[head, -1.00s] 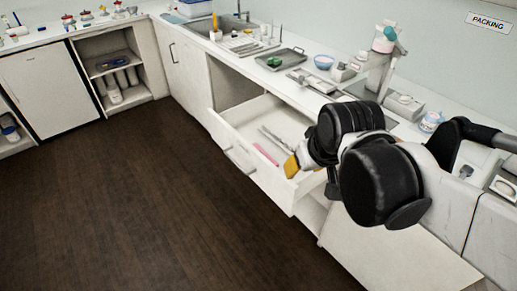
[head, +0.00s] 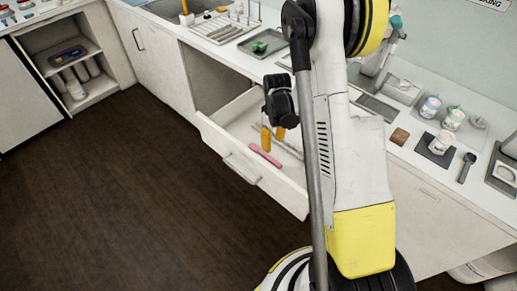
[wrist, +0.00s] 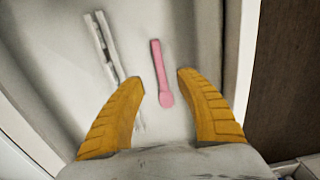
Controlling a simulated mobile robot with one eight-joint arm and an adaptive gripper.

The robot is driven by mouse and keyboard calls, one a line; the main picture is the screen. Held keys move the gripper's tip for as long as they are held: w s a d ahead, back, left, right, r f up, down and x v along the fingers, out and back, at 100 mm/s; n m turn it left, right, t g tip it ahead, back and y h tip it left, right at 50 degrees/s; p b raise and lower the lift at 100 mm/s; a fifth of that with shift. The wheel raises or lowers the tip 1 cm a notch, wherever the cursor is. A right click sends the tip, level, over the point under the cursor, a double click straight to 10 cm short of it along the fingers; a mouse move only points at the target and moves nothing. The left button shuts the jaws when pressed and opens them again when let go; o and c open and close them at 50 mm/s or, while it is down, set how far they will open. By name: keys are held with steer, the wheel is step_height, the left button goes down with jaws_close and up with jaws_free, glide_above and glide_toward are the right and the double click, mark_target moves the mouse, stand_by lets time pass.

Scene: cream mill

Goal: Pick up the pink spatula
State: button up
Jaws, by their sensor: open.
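The pink spatula (head: 265,155) lies flat in the open white drawer (head: 228,157), near its front side. In the wrist view the pink spatula (wrist: 161,75) lies lengthwise, with its wider rounded end toward my gripper. My gripper (head: 272,138) points down over the drawer, its yellow fingers apart. In the wrist view the open fingers of my gripper (wrist: 160,82) frame the spatula's wide end, with nothing held between them. A metal tongs-like utensil (wrist: 104,45) lies left of the spatula in the wrist view, partly hidden by the left finger.
The drawer's front wall (wrist: 240,50) runs close to the right of the spatula in the wrist view. The counter above holds a tray with a green item (head: 262,43) and several tubs (head: 430,106). Dark floor (head: 110,200) is clear at left.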

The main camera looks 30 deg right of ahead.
steer(key=b, duration=0.2)
glide_above(271, 159)
steer(key=f, duration=0.5)
steer(key=shift+s+d+f, duration=0.1)
steer(key=shift+s+d, duration=0.05)
steer(key=shift+s, duration=0.15)
steer(key=f, duration=0.2)
steer(key=f+b, duration=0.2)
steer(key=f, duration=0.1)
steer(key=shift+w+f, duration=0.3)
steer(key=shift+w, duration=0.05)
steer(key=shift+r, duration=0.1)
jaws_close()
